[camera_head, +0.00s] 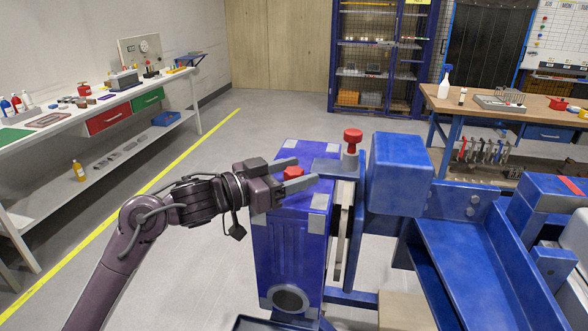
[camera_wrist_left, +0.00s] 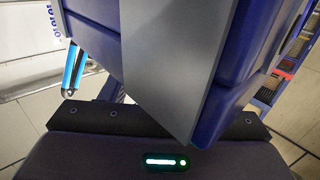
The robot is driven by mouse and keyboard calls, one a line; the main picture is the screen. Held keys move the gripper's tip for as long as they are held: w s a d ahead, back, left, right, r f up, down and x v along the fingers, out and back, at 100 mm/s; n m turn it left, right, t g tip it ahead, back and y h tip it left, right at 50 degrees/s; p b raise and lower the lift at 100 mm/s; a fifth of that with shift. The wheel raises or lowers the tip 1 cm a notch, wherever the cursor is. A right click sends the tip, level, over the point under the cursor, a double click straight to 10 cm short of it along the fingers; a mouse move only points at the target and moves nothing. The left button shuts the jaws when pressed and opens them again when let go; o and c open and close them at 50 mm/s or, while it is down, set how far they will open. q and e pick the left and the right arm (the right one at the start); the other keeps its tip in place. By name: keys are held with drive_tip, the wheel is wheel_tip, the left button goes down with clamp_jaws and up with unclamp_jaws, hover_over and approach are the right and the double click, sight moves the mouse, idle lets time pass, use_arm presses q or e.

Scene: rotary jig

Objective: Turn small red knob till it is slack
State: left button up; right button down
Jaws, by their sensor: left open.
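A small red knob (camera_head: 293,173) sits on top of the blue upright housing (camera_head: 290,235). My left gripper (camera_head: 307,170) reaches in from the left with its two fingers apart. In the head view the knob shows between the fingers; I cannot tell whether either finger touches it. A second red knob (camera_head: 353,136) stands higher on a grey post to the right, clear of the fingers. The wrist view shows no red knob, only a grey plate (camera_wrist_left: 175,60) and blue surfaces close to the camera. My right gripper is not in view.
A large blue block (camera_head: 400,172) stands right of the post, with a blue channel (camera_head: 470,260) beyond it. A white bench (camera_head: 60,133) runs along the left wall. A wooden workbench (camera_head: 450,104) is at back right. Open floor lies between.

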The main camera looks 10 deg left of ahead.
use_arm(q)
drive_tip(key=shift+s, duration=0.15)
drive_tip(key=c, duration=1)
drive_tip(key=shift+o, duration=0.2)
drive_tip(key=shift+n+t+y, duration=0.3)
drive_tip(key=shift+t, duration=0.1)
